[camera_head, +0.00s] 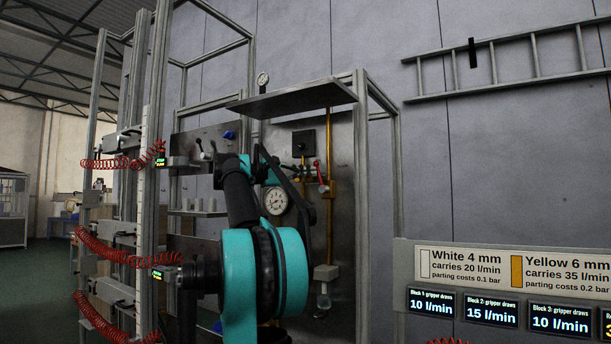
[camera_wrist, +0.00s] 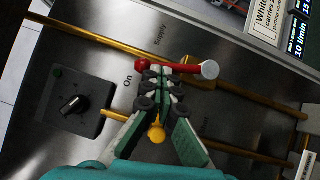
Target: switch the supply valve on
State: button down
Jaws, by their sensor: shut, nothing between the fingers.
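The supply valve's red handle (camera_wrist: 182,68) lies across the upper middle of the wrist view, with a pale round end at its right. The words "On" and "Supply" are printed on the metal panel beside it. In the head view the red handle (camera_head: 322,178) shows on the brass pipework, right of my arm. My gripper (camera_wrist: 158,76) is shut and empty, its tips right at the handle's left part. I cannot tell whether they touch it. In the head view my arm largely hides the gripper.
A black box with a rotary knob (camera_wrist: 74,103) is on the panel at left. Brass pipes (camera_wrist: 105,46) run across the panel. A round gauge (camera_head: 274,200) sits close to my arm. A metal shelf (camera_head: 292,99) overhangs the panel, and red coiled hoses (camera_head: 120,253) hang at left.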

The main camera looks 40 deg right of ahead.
jog(key=shift+s+d+r, duration=0.2)
jog(key=shift+s+r, duration=0.05)
jog(key=shift+s, duration=0.3)
dwell(0.4)
